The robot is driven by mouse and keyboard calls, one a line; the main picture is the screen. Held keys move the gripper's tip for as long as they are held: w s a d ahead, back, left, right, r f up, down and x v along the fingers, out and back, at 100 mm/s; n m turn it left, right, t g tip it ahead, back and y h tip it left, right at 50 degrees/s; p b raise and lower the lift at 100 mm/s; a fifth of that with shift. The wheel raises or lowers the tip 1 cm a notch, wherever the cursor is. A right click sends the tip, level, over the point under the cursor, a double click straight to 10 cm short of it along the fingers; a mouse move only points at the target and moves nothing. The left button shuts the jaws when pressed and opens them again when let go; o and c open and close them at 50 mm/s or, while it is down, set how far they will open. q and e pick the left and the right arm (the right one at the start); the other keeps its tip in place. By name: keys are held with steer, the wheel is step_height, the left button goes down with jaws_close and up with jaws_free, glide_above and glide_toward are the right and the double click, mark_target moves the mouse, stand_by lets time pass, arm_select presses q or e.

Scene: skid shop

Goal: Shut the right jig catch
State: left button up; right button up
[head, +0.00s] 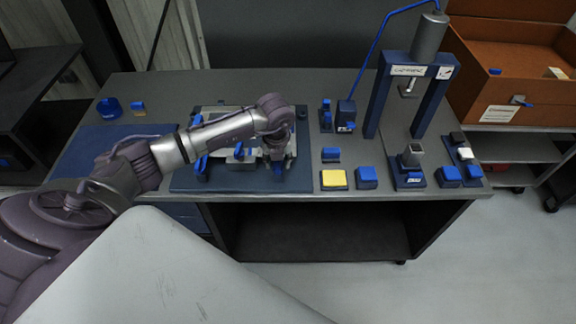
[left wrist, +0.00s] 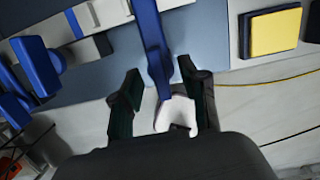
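The jig stands on a blue base plate (head: 187,182) on the bench, in the head view. The right jig catch shows in the left wrist view as a long blue lever (left wrist: 152,45), with a whitish piece (left wrist: 176,112) near its lower end. My left gripper (head: 279,163) is over the right side of the jig. In the left wrist view its two dark fingers (left wrist: 161,72) stand apart, one on each side of the lever, with gaps visible. My arm and gripper hide much of the catch in the head view. The left jig catch (head: 201,165) is blue too. My right gripper is out of view.
A yellow-topped block (head: 334,179) and several blue blocks stand right of the jig. A blue press frame (head: 408,70) rises behind them. A brown crate (head: 510,50) is at the back right. The bench's front edge (head: 350,198) is close to the jig.

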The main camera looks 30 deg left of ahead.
mark_target(278, 163)
arm_select(q)
step_height(278, 163, up, 8)
steer(key=p, duration=0.5)
stand_by(0.4)
steer(key=shift+d, duration=0.1)
